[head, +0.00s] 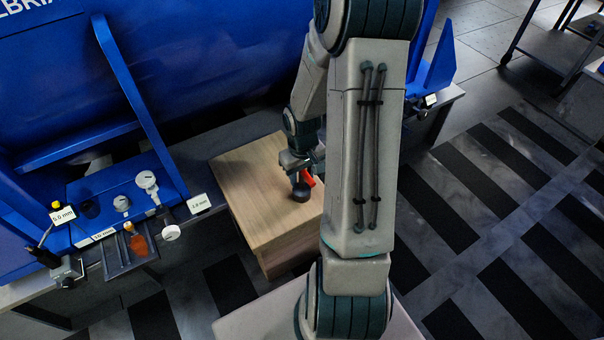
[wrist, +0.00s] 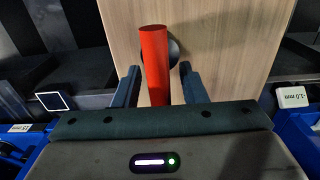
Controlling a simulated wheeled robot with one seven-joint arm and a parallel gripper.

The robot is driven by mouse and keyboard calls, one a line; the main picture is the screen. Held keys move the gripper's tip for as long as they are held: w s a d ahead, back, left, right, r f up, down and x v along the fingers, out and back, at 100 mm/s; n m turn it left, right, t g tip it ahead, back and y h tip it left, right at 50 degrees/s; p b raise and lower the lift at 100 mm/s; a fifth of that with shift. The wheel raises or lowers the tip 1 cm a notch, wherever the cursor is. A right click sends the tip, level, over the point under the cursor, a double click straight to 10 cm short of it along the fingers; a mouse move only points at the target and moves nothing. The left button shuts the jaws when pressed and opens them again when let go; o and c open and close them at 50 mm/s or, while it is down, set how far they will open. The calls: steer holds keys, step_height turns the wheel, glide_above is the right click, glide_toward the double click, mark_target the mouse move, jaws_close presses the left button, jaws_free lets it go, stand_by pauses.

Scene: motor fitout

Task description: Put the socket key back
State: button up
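My gripper (wrist: 160,72) is low over a wooden block in the wrist view, its two dark fingers apart. A red cylindrical handle (wrist: 154,55), likely the socket key's, shows between them, with a visible gap on the right side. Its lower end is hidden by the gripper body. A dark round part (wrist: 174,52) shows behind the handle. In the head view the red piece (head: 307,179) is beside my gripper (head: 299,175), just above a dark round piece (head: 300,193) at the block's top. Whether the red and dark pieces are joined is unclear.
The wooden block (head: 245,185) has free room on its left. A blue bench on the left carries gauges (head: 147,181), size labels (head: 199,203) and a small dark tray (head: 117,262) with an orange-handled tool (head: 139,245). A large blue motor housing (head: 200,70) stands behind.

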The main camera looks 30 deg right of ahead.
steer(key=shift+r, duration=0.1)
step_height(320, 180, up, 11)
steer(key=p, duration=0.5)
steer(key=shift+r, duration=0.2)
steer(key=shift+s+a+r+p, duration=0.1)
steer(key=shift+r+p, duration=0.3)
steer(key=shift+r, duration=0.2)
steer(key=s+a+r+t, duration=0.1)
steer(key=s+a+r, duration=1)
steer(key=s+r, duration=0.1)
steer(key=shift+a+r, duration=0.4)
